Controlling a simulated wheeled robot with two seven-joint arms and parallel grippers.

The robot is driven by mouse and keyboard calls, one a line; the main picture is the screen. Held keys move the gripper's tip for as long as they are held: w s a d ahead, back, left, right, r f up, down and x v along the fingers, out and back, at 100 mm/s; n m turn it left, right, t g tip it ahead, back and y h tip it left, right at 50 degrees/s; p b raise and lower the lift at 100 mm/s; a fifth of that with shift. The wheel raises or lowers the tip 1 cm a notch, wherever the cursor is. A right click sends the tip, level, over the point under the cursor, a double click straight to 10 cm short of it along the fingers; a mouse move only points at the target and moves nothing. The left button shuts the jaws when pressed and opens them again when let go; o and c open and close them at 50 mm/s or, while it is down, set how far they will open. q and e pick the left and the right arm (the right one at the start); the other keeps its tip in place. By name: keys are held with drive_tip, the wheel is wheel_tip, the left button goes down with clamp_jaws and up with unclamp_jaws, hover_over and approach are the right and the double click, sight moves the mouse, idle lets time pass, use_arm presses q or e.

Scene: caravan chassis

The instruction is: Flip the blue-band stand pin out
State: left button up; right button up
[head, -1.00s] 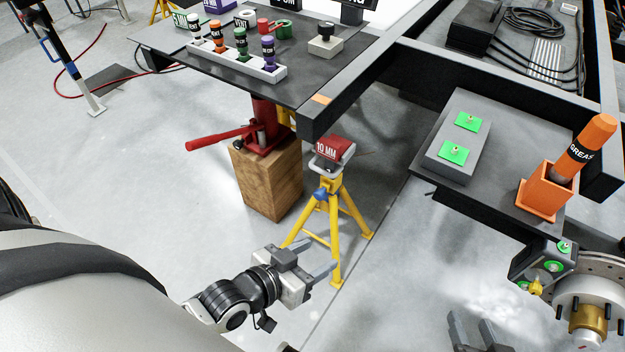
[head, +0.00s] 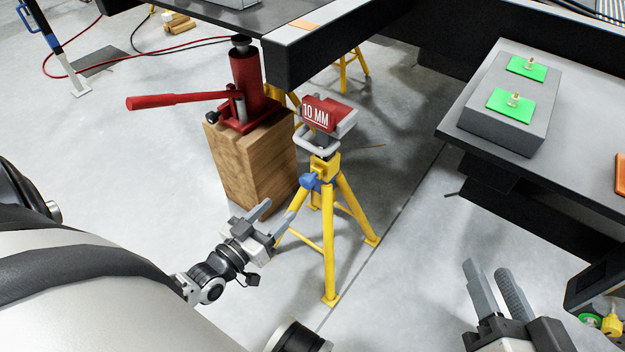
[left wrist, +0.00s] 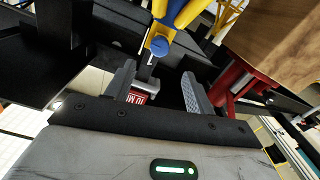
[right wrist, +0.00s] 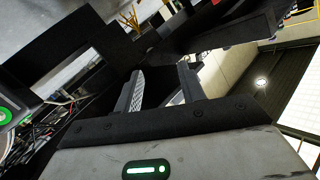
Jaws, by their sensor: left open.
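The yellow jack stand (head: 325,200) stands on the floor in the head view, with a blue band and pin (head: 312,181) at its collar. A red block marked 10 MM (head: 328,113) lies on its grey saddle. My left gripper (head: 278,216) is open and empty, to the lower left of the blue band and beside a yellow leg. In the left wrist view the blue part (left wrist: 159,46) shows just beyond and between the open fingers, apart from them. My right gripper (head: 495,285) is open and empty at the lower right, away from the stand.
A red jack (head: 247,95) with a long handle stands on a wooden block (head: 250,165) left of the stand. The dark chassis beam (head: 350,45) runs above. A bench (head: 455,122) with a grey box and green pads is at right.

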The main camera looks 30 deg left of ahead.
sight(304, 184)
use_arm(q)
drive_tip(key=w, duration=0.2)
drive_tip(key=w+b, duration=0.1)
drive_tip(key=w, duration=0.2)
drive_tip(key=w+b, duration=0.1)
drive_tip(key=w, duration=0.1)
drive_tip(key=shift+w+d+f, duration=0.1)
drive_tip(key=shift+w+d, duration=0.25)
drive_tip(key=shift+w, duration=0.05)
drive_tip(key=w+b, duration=0.1)
drive_tip(key=w, duration=0.3)
drive_tip(key=shift+d+b, duration=0.15)
drive_tip(key=shift+b, duration=0.2)
drive_tip(key=shift+w, duration=0.65)
use_arm(e)
drive_tip(key=shift+w+r+n+t+y, duration=0.15)
drive_tip(key=shift+w+r+t+y, duration=0.2)
drive_tip(key=shift+r, duration=0.25)
drive_tip(key=shift+w+r+n+t+y, duration=0.1)
drive_tip(key=shift+w+r+t+y, duration=0.1)
drive_tip(key=shift+r+t, duration=0.3)
drive_tip(key=shift+w+r+n+t+y, duration=0.15)
drive_tip(key=shift+w+r+t+y, duration=0.15)
drive_tip(key=shift+r, duration=0.35)
